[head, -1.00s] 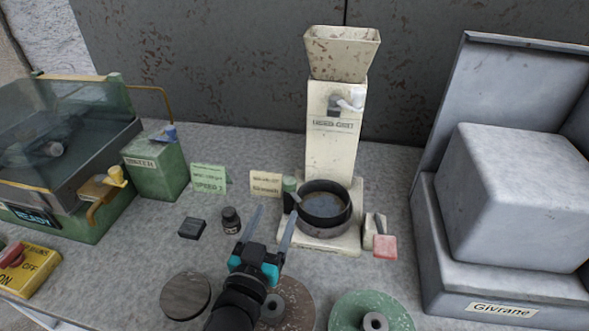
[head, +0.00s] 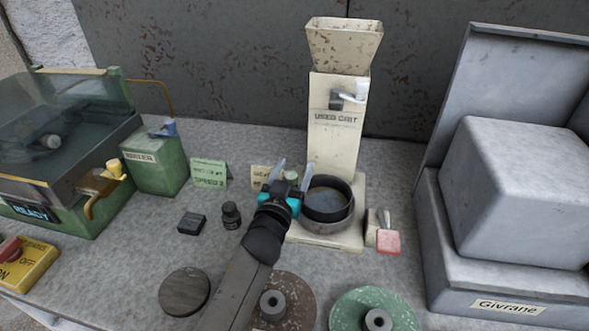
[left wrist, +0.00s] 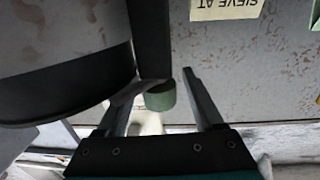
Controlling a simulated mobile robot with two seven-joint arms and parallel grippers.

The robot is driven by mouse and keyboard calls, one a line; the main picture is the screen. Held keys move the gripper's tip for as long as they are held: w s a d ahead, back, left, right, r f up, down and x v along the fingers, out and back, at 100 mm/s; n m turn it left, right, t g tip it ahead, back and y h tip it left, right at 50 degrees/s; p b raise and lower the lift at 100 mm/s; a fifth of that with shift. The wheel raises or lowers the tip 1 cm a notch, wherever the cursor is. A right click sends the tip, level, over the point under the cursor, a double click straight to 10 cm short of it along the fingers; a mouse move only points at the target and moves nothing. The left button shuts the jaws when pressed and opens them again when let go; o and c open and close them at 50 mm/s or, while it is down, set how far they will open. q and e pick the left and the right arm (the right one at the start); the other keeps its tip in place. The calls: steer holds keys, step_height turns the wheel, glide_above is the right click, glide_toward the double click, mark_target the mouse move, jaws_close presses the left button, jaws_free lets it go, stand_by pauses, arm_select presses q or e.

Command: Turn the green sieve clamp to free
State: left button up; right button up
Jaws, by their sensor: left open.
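The green sieve clamp (head: 291,175) is a small green knob at the left side of the black sieve ring (head: 346,211), on the cream grit stand. My left gripper (head: 294,167) is open, with its fingers on either side of the clamp in the head view. In the left wrist view the green clamp (left wrist: 160,97) shows between the two open fingers (left wrist: 157,80), and I see no contact. The black sieve ring (left wrist: 85,85) fills the left of that view. My right gripper is not in view.
The cream stand's column (head: 333,140) and hopper (head: 345,48) rise behind the sieve. Sign cards (head: 209,172), a small dark bottle (head: 231,215) and a black block (head: 191,223) stand left. Round discs (head: 373,309) lie in front.

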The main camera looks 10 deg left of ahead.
arm_select(q)
steer(key=shift+w, duration=0.4)
jaws_close()
stand_by(0.4)
